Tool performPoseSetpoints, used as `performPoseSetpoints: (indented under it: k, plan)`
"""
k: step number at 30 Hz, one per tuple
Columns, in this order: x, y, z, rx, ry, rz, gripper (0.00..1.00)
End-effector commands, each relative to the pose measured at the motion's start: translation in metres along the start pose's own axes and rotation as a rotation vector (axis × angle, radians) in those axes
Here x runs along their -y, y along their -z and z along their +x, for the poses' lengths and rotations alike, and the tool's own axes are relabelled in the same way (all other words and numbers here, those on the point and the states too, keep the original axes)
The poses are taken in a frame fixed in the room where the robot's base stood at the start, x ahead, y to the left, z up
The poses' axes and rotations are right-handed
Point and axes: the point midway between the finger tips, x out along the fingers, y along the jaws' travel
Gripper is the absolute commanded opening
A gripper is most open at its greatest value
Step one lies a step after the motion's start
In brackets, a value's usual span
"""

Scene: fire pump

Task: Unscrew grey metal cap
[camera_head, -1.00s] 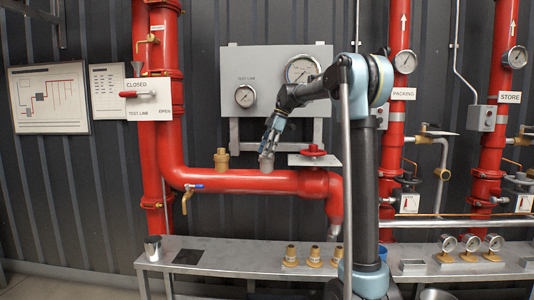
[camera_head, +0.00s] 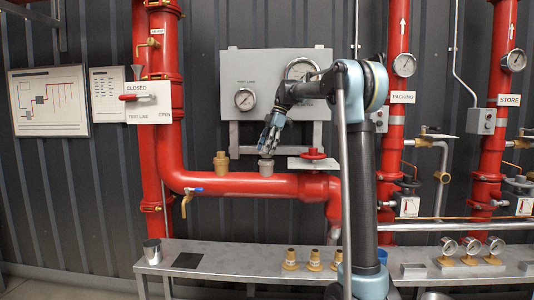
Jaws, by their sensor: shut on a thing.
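The red horizontal pipe (camera_head: 235,183) carries a grey metal fitting (camera_head: 266,166) on its top, left of the red handwheel (camera_head: 314,154). My gripper (camera_head: 267,149) points down directly above this fitting. Its fingers are shut on the grey metal cap, which is mostly hidden between them. At this size I cannot tell whether the cap still touches the fitting below. A brass fitting (camera_head: 221,162) stands on the same pipe to the left, clear of the gripper.
The grey gauge panel (camera_head: 280,70) is behind my arm. A metal bench (camera_head: 222,262) below holds a metal cup (camera_head: 152,251), a dark pad (camera_head: 187,260) and several brass fittings (camera_head: 290,259). The bench is clear between pad and fittings.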

Motion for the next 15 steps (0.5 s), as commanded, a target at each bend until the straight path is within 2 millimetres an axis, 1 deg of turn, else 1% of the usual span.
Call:
performPoseSetpoints:
  k: [15]
  plan:
    - [0.000,0.008,-0.019,0.000,0.000,0.000,0.25]
